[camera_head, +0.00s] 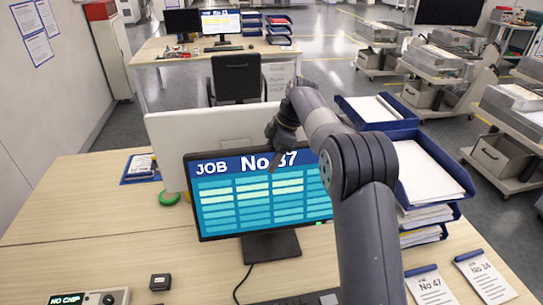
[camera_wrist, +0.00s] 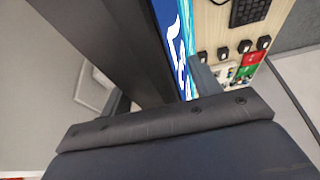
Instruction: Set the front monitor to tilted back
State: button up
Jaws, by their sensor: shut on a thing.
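The front monitor (camera_head: 226,222) stands on a dark foot on the near desk, its lit screen reading "JOB No 37". Its panel looks near upright; I cannot tell its exact tilt. My gripper (camera_head: 273,160) is at the monitor's top edge, near the middle, with a finger in front of the screen. The arm hides the monitor's right side. In the wrist view the monitor's dark edge (camera_wrist: 125,45) runs between the fingers of my gripper (camera_wrist: 168,100), and it is shut on this edge. A strip of lit screen shows beside it.
Blue paper trays (camera_head: 462,188) are stacked at right. A small black box (camera_head: 160,282), a chip tester (camera_head: 92,298) and a keyboard (camera_head: 290,300) lie in front. Desk at left is mostly clear.

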jog(key=r+p, duration=0.1)
jog(key=p, duration=0.1)
jog(key=w+d+r+p, duration=0.1)
jog(key=r+p, duration=0.2)
jog(key=shift+w+d+r+p, duration=0.25)
jog(key=shift+w+r+p, duration=0.05)
jog(key=shift+w+p, duration=0.1)
notch_tip(320, 180, up, 6)
jog(key=w+d, duration=0.2)
jog(key=shift+w+d+r, duration=0.15)
jog(key=shift+w+r, duration=0.05)
jog(key=shift+w, duration=0.05)
dwell(0.5)
dwell(0.4)
